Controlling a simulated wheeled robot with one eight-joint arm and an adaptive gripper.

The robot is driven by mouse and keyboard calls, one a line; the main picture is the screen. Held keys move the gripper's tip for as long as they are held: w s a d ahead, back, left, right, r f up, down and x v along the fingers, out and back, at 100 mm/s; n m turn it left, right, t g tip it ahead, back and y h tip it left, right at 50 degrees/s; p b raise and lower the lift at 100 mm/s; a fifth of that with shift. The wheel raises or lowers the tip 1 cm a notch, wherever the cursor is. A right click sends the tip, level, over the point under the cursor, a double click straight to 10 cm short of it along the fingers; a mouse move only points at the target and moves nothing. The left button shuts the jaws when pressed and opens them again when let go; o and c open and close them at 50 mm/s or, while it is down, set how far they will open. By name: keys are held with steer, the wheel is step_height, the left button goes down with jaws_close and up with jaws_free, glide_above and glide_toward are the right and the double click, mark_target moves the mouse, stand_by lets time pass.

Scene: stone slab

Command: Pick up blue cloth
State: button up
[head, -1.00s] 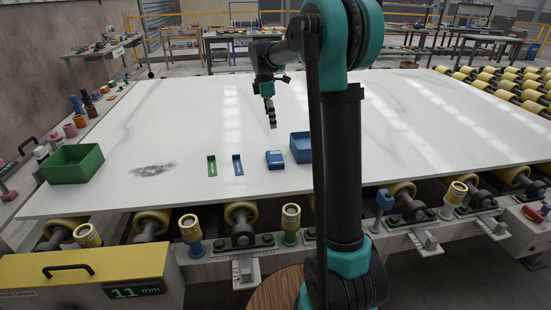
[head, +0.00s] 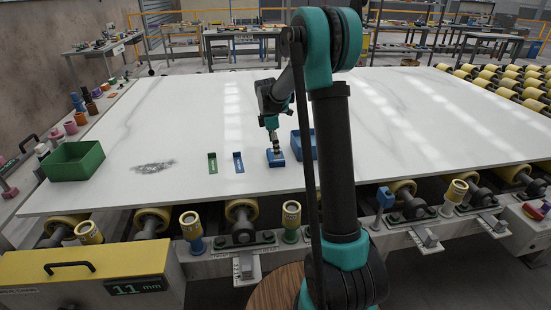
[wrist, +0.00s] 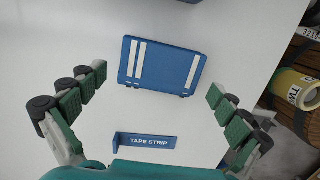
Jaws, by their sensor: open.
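In the head view the cloth (head: 276,163) shows near the slab's front edge, partly hidden by my gripper (head: 276,147). In the wrist view my gripper (wrist: 158,82) is open, with its green-padded fingers to the left and right of the cloth. The cloth lies between the fingertips in that picture and is not gripped. Contact cannot be told.
A blue bracket marked TAPE STRIP (wrist: 145,142) stands beside the cloth, with a green bracket (head: 212,163) further left. A blue bin (head: 303,144) is close on the right. A green bin (head: 74,161) and a grey smudge (head: 153,167) are left. The slab behind is clear.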

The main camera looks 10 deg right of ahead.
step_height(320, 180, down, 3)
steer(key=shift+f, duration=0.15)
steer(key=shift+d, duration=0.1)
steer(key=c, duration=0.8)
step_height(320, 180, up, 20)
stand_by(0.4)
